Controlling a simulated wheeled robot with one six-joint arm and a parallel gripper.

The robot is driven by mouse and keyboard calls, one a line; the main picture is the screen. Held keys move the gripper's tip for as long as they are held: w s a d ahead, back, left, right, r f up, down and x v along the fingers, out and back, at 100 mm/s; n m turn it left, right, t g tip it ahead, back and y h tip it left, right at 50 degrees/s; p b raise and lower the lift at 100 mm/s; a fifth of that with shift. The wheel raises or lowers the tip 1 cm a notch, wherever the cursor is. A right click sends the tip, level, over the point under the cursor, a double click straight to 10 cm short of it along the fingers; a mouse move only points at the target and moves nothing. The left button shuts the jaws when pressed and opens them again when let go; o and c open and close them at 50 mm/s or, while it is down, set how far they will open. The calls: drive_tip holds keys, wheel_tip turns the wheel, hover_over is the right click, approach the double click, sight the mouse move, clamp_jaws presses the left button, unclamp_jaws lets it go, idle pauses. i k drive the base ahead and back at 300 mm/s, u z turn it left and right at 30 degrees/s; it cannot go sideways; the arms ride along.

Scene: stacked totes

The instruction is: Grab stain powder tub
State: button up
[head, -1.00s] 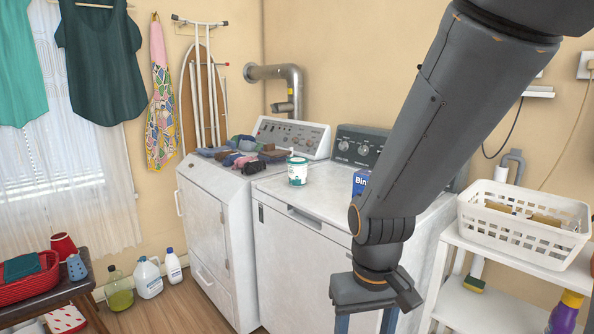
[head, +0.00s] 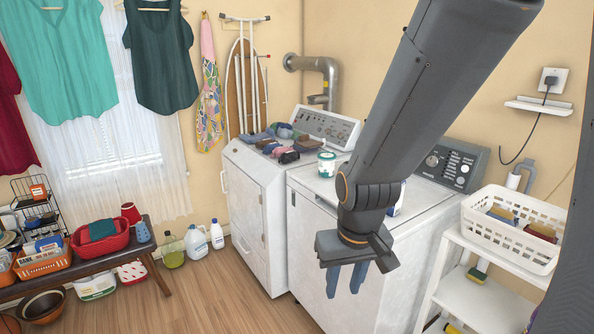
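A small white and teal tub (head: 326,164) with a light lid stands upright on the back left of the right-hand washing machine's top. It looks like the stain powder tub, but its label is too small to read. My gripper (head: 346,284) points down in front of that machine, lower than the tub and nearer to me. Its two blue fingers are apart with nothing between them.
The right-hand machine (head: 312,220) has a box (head: 398,200) on top, partly hidden by my arm. Folded clothes (head: 285,142) lie on the left machine (head: 246,195). A white basket (head: 515,240) tops the right shelf. A bench (head: 85,265) stands left. The middle floor is clear.

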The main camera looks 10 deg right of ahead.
sight(325, 160)
drive_tip(key=z, duration=0.05)
drive_tip(key=k, duration=0.25)
drive_tip(key=u, duration=1.05)
drive_tip(key=i, duration=1.65)
drive_tip(key=z, duration=0.6)
drive_tip(key=i, duration=1)
drive_tip(key=z, duration=1.5)
drive_tip(key=i, duration=0.7)
drive_tip(key=z, duration=0.6)
